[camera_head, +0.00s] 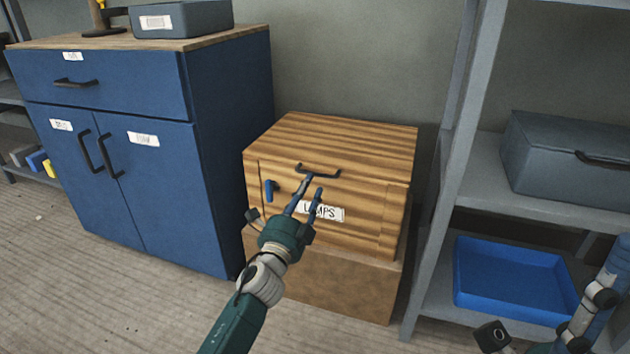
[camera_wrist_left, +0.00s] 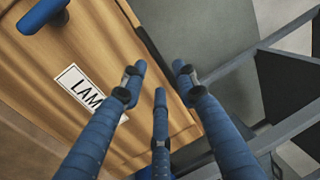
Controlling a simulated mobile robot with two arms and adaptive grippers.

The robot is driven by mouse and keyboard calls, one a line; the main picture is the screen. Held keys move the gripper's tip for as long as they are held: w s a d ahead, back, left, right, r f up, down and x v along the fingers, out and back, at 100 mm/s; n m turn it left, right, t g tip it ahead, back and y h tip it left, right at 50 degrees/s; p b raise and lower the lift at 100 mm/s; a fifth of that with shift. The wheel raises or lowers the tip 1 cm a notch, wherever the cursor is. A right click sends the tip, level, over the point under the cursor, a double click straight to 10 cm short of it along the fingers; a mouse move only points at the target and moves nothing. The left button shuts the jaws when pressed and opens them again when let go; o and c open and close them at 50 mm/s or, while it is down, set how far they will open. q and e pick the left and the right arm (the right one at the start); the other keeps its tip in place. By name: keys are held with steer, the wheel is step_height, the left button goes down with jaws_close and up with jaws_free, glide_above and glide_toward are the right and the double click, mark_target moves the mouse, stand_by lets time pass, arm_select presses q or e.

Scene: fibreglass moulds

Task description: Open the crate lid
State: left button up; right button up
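The wooden crate (camera_head: 320,215) stands closed, with its lid flat on top (camera_head: 345,135). Its front has a dark bar handle (camera_head: 318,173), a blue latch (camera_head: 270,190) at the left and a white LAMPS label (camera_head: 330,212). My left gripper (camera_head: 316,184) is in front of the crate, fingers spread, tips just below the handle; whether they touch it cannot be told. In the left wrist view, the open fingers (camera_wrist_left: 160,80) are empty beside the label (camera_wrist_left: 85,92), with the latch (camera_wrist_left: 42,14) at the upper left. My right gripper (camera_head: 590,310) is partly cut off at the bottom right.
The crate rests on a brown box (camera_head: 335,290). A blue cabinet (camera_head: 150,150) stands close on the left. A grey shelf (camera_head: 545,212) on the right holds a grey case (camera_head: 560,155) and a blue tray (camera_head: 515,275). Floor is clear in front of the cabinet.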

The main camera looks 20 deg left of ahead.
mark_target(316, 175)
arm_select(q)
steer(key=w, duration=0.2)
steer(key=w+b, duration=0.1)
steer(key=w, duration=0.1)
steer(key=w+r, duration=0.1)
steer(key=w, duration=0.1)
steer(key=shift+w+d, duration=0.1)
steer(key=shift+c, duration=0.5)
jaws_close()
